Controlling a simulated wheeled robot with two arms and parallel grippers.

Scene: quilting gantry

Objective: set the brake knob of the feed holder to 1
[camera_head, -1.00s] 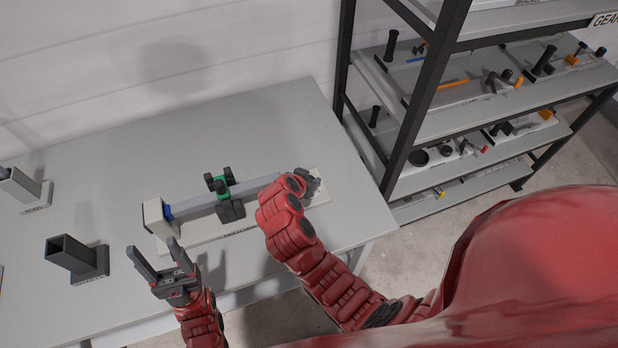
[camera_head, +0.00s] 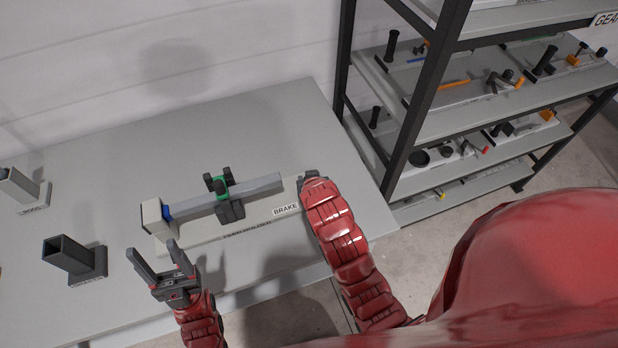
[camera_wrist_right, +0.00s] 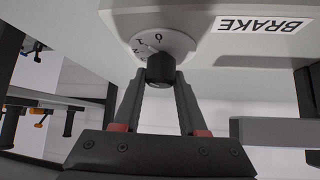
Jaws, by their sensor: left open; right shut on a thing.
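The feed holder (camera_head: 258,220) lies on the table, a long pale base with a grey bar, a white end block and a green-and-black clamp. Its BRAKE label (camera_head: 285,210) is at the right end and also shows upside down in the right wrist view. There, the black brake knob (camera_wrist_right: 160,68) sits on a white dial (camera_wrist_right: 182,43) with a 0 and other marks; its setting is not clear. My right gripper (camera_wrist_right: 161,80) is shut on the knob; in the head view my arm hides the knob. My left gripper (camera_head: 152,247) is open and empty near the holder's left end.
A dark square-tube stand (camera_head: 72,256) and another grey stand (camera_head: 20,187) are on the table's left. A black-framed shelf (camera_head: 480,110) with several tools stands at the right. The table (camera_head: 110,160) behind the holder is clear.

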